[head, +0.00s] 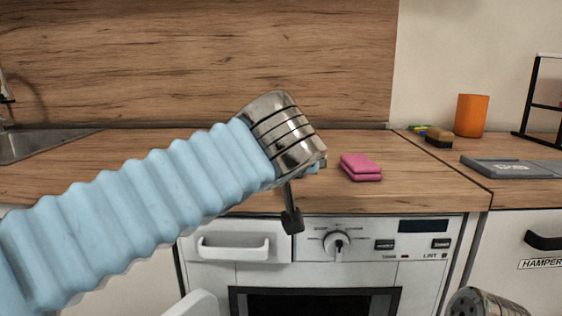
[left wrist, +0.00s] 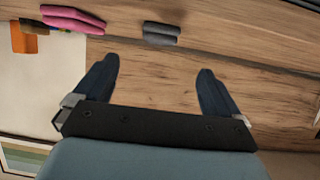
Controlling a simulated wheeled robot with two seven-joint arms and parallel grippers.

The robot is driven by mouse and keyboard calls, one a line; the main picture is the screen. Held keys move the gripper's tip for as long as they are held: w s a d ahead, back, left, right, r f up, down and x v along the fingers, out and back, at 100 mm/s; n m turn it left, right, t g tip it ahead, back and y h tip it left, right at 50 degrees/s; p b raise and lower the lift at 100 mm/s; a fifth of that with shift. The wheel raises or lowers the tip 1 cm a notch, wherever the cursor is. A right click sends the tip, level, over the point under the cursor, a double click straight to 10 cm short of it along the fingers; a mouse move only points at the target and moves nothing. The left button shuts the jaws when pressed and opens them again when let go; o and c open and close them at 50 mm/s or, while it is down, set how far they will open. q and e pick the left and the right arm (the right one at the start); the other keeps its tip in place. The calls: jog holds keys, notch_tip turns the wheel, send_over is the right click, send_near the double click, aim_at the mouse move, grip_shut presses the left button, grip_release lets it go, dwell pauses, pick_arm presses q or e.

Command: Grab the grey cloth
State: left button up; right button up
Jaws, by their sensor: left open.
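The grey cloth (left wrist: 162,34) is a small folded bundle on the wood worktop in the left wrist view. It lies just beyond the fingertips of my left gripper (left wrist: 157,68), roughly in line with the gap between them. The two dark blue fingers are spread wide, with only worktop between them. In the head view, my blue-sleeved left arm and metal wrist cover that part of the worktop, so I cannot make out the cloth there.
A pink folded cloth (head: 361,167) lies right of my left wrist. Further right are an orange cup (head: 471,115), a brown sponge (head: 439,137) and a flat grey scale-like object (head: 510,166). The sink (head: 40,145) is far left.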

pick_arm(q)
jog(key=x, duration=0.2)
jog(key=p+x, duration=0.1)
jog(key=x, duration=0.2)
jog(key=p+x, duration=0.1)
jog(key=x, duration=0.2)
jog(key=shift+w+a+r, duration=0.15)
jog(key=shift+r, duration=0.1)
jog(key=p+x, duration=0.2)
jog(key=x, duration=0.3)
jog(key=shift+w+f, duration=0.2)
jog(key=c, duration=1.1)
jog(key=shift+o, duration=0.2)
pick_arm(e)
jog(key=r, duration=0.1)
jog(key=a+r, duration=0.1)
jog(key=r, duration=0.2)
jog(key=shift+s+a, duration=0.15)
jog(key=shift+a, duration=0.1)
pick_arm(q)
jog(key=shift+r, duration=0.15)
